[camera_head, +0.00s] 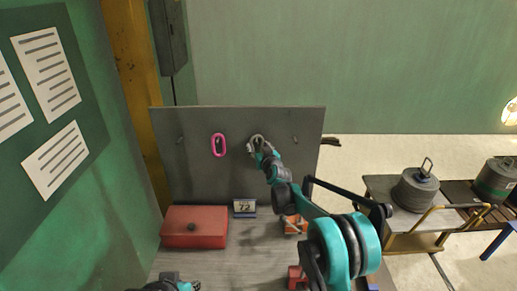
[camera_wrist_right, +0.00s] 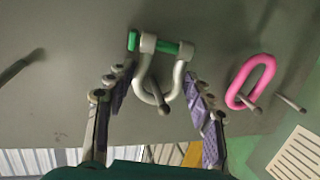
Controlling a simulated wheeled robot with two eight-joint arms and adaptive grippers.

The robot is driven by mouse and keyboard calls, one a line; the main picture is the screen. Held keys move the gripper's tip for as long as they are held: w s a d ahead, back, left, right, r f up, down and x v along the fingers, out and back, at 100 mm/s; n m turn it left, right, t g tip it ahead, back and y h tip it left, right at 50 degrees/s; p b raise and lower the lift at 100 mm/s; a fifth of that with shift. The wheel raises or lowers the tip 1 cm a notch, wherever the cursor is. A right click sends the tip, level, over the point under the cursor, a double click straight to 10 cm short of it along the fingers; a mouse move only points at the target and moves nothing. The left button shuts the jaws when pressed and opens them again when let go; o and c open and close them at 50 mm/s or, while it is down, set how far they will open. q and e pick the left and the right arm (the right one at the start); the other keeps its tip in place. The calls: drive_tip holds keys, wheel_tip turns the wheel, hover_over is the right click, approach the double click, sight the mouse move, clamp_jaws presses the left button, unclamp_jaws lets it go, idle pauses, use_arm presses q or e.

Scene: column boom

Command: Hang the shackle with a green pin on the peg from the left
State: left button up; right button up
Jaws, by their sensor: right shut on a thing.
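The grey shackle (camera_wrist_right: 143,78) with its green pin (camera_wrist_right: 165,47) is between the two fingers of my right gripper (camera_wrist_right: 155,84), close to the grey upright panel. In the wrist view a peg (camera_wrist_right: 161,104) shows within the lower part of its bow; I cannot tell whether the peg bears it. In the head view the shackle (camera_head: 255,139) and my right gripper (camera_head: 262,152) are just right of the pink link (camera_head: 218,145). The link hangs on another peg. My left gripper (camera_head: 172,284) shows only partly at the bottom edge; its fingers are unclear.
The panel (camera_head: 240,185) has bare pegs at its left (camera_head: 180,140) and right (camera_head: 295,140). A red box (camera_head: 194,227) and a number sign (camera_head: 245,207) stand below it. A cart (camera_head: 382,190) with a weight (camera_head: 416,190) is at the right.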

idle(0.4)
drive_tip(key=o, duration=1.4)
drive_tip(key=shift+o, duration=0.2)
